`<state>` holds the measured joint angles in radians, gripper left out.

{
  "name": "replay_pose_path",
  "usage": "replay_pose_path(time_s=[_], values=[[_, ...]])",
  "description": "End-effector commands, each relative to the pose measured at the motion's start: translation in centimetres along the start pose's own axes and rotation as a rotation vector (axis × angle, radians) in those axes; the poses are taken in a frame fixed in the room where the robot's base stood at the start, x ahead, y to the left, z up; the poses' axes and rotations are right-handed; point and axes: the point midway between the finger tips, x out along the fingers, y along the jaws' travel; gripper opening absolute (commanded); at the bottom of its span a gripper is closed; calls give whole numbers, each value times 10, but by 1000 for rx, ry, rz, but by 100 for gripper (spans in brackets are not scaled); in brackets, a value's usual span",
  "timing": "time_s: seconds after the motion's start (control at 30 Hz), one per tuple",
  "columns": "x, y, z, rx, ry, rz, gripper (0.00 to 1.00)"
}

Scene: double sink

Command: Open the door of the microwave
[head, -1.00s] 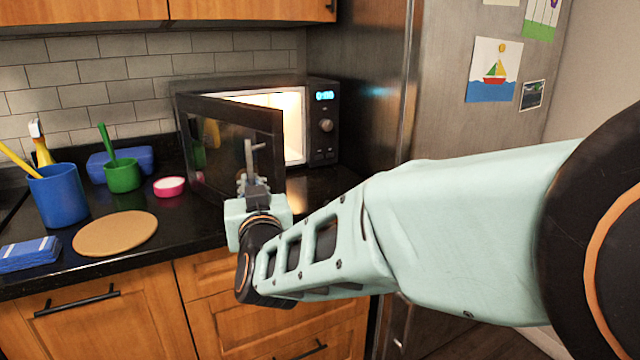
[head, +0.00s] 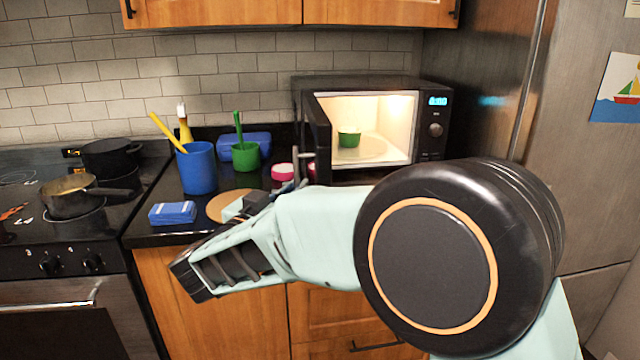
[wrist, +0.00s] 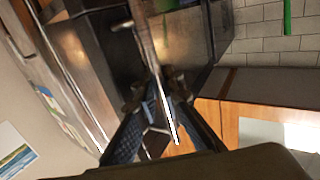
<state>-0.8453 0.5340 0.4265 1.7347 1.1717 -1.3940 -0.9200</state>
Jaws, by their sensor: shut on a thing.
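The black microwave (head: 430,92) stands on the counter in the head view, its lit cavity facing me. Its door (head: 318,140) is swung wide open to the left, seen nearly edge-on. The grey door handle (head: 297,165) is upright on the door's outer side. My gripper (head: 288,186) is at the handle and shut on it. In the wrist view the bar of the handle (wrist: 150,50) runs between the two fingers of my gripper (wrist: 157,93). My arm hides part of the counter in front of the microwave.
A green cup (head: 349,138) sits inside the microwave. The fridge (head: 500,110) stands right.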

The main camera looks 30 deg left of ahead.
Motion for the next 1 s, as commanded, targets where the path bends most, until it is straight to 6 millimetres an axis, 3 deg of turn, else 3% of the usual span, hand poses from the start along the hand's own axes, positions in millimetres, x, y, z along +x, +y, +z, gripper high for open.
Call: replay_pose_path(time_s=[0.2, 0.67, 0.7, 0.83, 1.0], values=[[-4, -11, 1, -3, -3, 27, 0], [-5, -12, 1, -2, -1, 34, 0], [-5, -12, 1, -2, -1, 34, 11], [-4, -12, 0, -1, 0, 34, 25], [-4, -12, 0, 0, 0, 34, 25]])
